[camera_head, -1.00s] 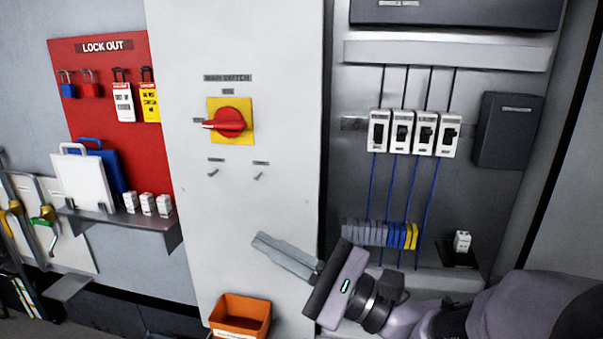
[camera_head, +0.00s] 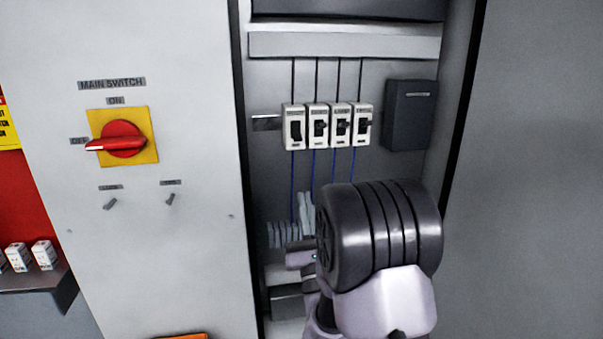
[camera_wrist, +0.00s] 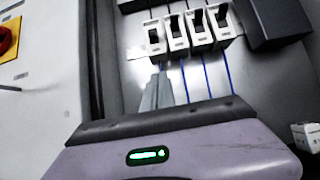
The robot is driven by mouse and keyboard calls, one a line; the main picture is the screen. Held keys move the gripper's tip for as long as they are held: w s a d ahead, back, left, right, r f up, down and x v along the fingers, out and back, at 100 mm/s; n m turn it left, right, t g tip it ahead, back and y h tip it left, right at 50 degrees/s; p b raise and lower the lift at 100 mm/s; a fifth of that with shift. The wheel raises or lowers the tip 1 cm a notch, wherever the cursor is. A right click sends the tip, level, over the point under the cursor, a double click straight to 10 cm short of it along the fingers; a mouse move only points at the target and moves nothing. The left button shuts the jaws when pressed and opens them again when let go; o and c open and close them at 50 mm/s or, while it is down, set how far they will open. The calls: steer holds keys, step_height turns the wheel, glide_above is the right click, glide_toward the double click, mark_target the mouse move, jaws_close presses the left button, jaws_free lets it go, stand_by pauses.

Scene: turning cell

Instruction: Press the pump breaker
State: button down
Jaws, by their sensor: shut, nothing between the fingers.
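A row of several white breakers with black levers sits on the grey panel inside the open cabinet. From left they are the first breaker (camera_head: 293,127), the second breaker (camera_head: 318,126), the third breaker (camera_head: 341,124) and the rightmost breaker (camera_head: 363,122). Their labels are too small to read surely, so I cannot tell which is the pump breaker. My gripper (camera_head: 305,200) is shut and empty, pointing up below the row, apart from it. My arm partly hides it. In the wrist view, my gripper (camera_wrist: 160,75) shows below the left breakers (camera_wrist: 154,36).
A dark box (camera_head: 410,115) is mounted right of the breakers. Blue wires run down to grey terminals (camera_head: 282,235). The cabinet's left edge (camera_head: 240,150) borders a white panel with a red main switch (camera_head: 124,139). A white block (camera_wrist: 306,136) is at lower right in the wrist view.

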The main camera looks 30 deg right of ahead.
mark_target(295, 148)
steer(key=p+x, duration=0.6)
steer(key=p, duration=0.1)
steer(key=p+x, duration=0.3)
steer(key=p, duration=0.1)
steer(key=shift+r, duration=0.6)
steer(key=shift+s+a+r+p, duration=0.25)
steer(key=shift+s+r+p, duration=0.5)
steer(key=shift+r, duration=0.5)
steer(key=shift+s+r, duration=0.1)
